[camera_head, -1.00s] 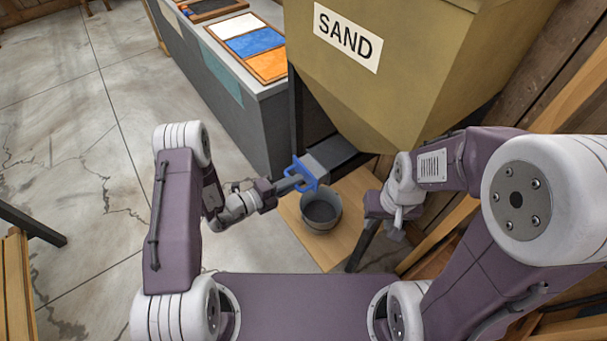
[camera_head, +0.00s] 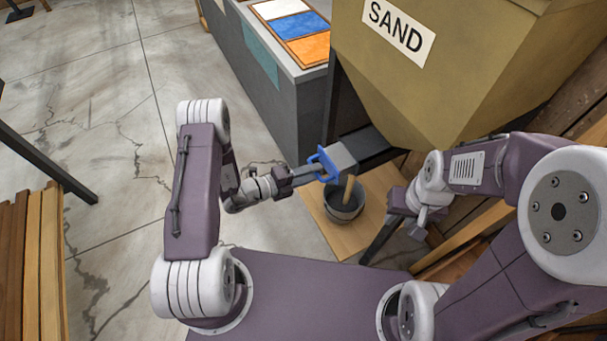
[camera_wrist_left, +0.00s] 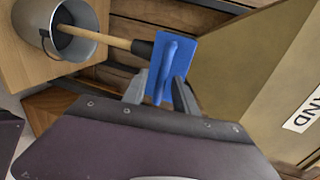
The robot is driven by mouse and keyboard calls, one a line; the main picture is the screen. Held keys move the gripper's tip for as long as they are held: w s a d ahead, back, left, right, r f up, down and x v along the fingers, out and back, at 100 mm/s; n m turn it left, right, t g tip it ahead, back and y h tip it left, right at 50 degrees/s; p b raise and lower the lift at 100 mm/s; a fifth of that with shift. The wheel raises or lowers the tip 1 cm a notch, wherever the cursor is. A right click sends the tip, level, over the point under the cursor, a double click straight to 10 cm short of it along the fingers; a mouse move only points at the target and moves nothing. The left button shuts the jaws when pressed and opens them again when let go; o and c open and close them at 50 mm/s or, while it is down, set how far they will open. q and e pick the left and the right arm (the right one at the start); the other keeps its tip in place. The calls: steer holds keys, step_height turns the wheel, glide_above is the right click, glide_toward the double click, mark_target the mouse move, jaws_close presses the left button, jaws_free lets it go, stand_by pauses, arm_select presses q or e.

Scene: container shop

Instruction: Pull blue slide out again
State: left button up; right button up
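My left gripper (camera_head: 310,172) is on the handle. In the left wrist view its fingers (camera_wrist_left: 160,92) flank the upright grip of the blue slide (camera_wrist_left: 172,62). A tan column of sand (camera_head: 348,190) runs down into the grey bucket (camera_head: 343,212); the bucket (camera_wrist_left: 45,25) and column also show in the left wrist view.
The bucket stands on a wooden board (camera_head: 352,242). A grey counter (camera_head: 285,95) with coloured panels is behind on the left. A slatted wooden bench (camera_head: 30,265) is at far left; the floor between is clear.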

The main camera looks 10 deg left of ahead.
arm_select(q)
steer(key=v, duration=0.8)
steer(key=shift+p, duration=0.4)
steer(key=shift+d, duration=0.1)
